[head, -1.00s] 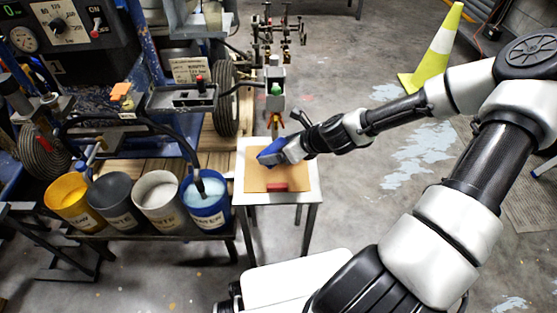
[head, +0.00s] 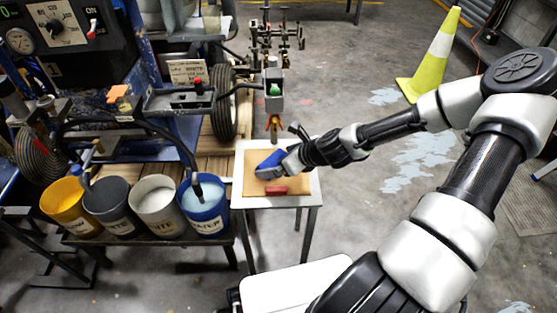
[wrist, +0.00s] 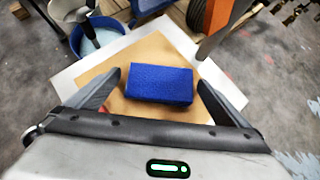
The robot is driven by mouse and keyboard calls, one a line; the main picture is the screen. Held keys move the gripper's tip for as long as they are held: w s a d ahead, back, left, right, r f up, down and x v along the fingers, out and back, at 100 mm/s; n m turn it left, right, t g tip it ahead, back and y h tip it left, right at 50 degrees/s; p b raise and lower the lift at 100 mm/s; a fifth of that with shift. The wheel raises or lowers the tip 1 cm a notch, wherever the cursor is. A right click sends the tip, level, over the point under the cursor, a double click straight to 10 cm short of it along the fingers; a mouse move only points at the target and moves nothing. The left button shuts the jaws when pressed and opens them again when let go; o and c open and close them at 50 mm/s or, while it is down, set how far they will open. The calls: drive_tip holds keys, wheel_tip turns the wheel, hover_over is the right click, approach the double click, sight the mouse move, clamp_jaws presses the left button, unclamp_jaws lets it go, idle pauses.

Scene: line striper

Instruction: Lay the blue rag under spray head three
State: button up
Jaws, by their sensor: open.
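The blue rag (head: 270,162) is a thick folded pad over the tan board on the small white-topped table. In the wrist view the blue rag (wrist: 160,84) lies between my spread fingers, with a gap on each side. My gripper (head: 283,164) is open, just at the rag's right side in the head view; it also shows in the wrist view (wrist: 158,80). A spray head with an orange tip (head: 273,124) hangs behind the table's back edge, below a grey box with a green part. I cannot read any number on it.
A red block (head: 276,190) lies on the front of the tan board (head: 299,185). A blue paint bucket (head: 205,207) and other buckets stand at the left. A black wheel (head: 224,108) is behind. A yellow cone (head: 434,60) stands on open floor at the right.

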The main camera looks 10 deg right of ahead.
drive_tip(key=p+v, duration=0.4)
drive_tip(key=v, duration=0.8)
drive_tip(key=shift+p, duration=0.4)
drive_tip(key=shift+r, duration=0.1)
